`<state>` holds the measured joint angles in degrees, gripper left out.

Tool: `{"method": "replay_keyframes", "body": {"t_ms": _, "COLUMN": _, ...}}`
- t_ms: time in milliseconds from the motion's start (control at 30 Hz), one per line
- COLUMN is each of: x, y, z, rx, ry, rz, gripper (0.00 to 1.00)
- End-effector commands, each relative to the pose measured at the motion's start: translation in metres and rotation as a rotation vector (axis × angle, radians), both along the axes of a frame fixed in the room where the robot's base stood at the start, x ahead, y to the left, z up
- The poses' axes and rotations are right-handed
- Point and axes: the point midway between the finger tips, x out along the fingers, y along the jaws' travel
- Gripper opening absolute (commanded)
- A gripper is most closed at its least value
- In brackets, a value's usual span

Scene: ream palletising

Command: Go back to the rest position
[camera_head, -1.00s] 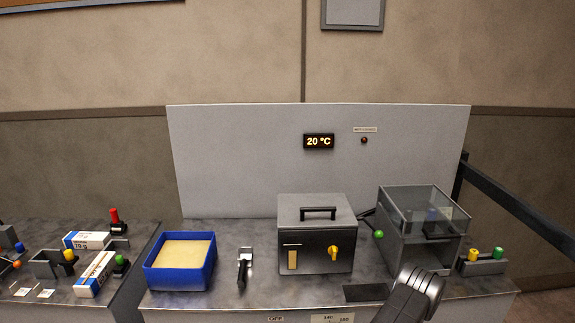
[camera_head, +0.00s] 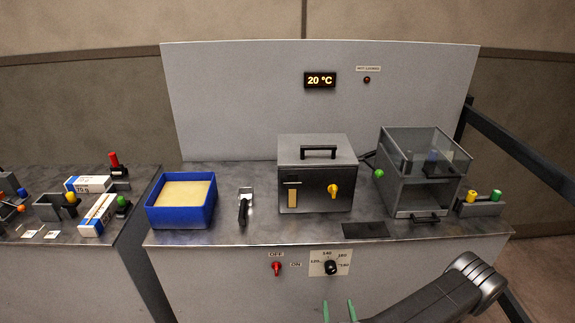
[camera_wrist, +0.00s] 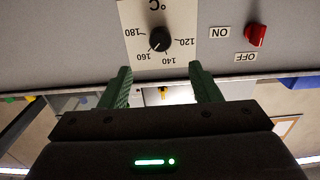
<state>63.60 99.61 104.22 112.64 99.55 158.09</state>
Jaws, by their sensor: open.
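My gripper (camera_head: 339,310) shows at the bottom of the head view as two green fingertips, with my grey arm to its right. It is open and empty, low in front of the bench front. In the wrist view my gripper (camera_wrist: 160,88) has its green fingers apart with nothing between them. The black dial (camera_head: 331,267) on its scale plate and the red switch (camera_head: 277,268) sit on the bench front above the fingertips. The dial (camera_wrist: 159,39) and the switch (camera_wrist: 256,35) appear upside down in the wrist view, clear of the fingers.
On the bench (camera_head: 230,230) stand a blue bin (camera_head: 180,216), a grey box oven (camera_head: 316,178) with a handle, and a clear-walled case (camera_head: 420,185). A side table at left holds boxes and coloured-knob pieces. A dark barrier rail (camera_head: 520,150) runs at right.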

Motion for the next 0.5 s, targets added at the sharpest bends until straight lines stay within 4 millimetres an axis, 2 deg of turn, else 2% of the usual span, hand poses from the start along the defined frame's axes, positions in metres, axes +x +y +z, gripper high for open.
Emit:
{"method": "replay_keyframes", "body": {"t_ms": 133, "x": -0.014, "y": -0.001, "z": -0.001, "rx": 0.002, "ry": 0.000, "rz": -0.003, "gripper": 0.57}}
{"method": "replay_keyframes", "body": {"t_ms": 500, "x": 0.028, "y": 0.002, "z": 0.002, "rx": -0.002, "ry": 0.000, "rz": 0.005, "gripper": 0.57}}
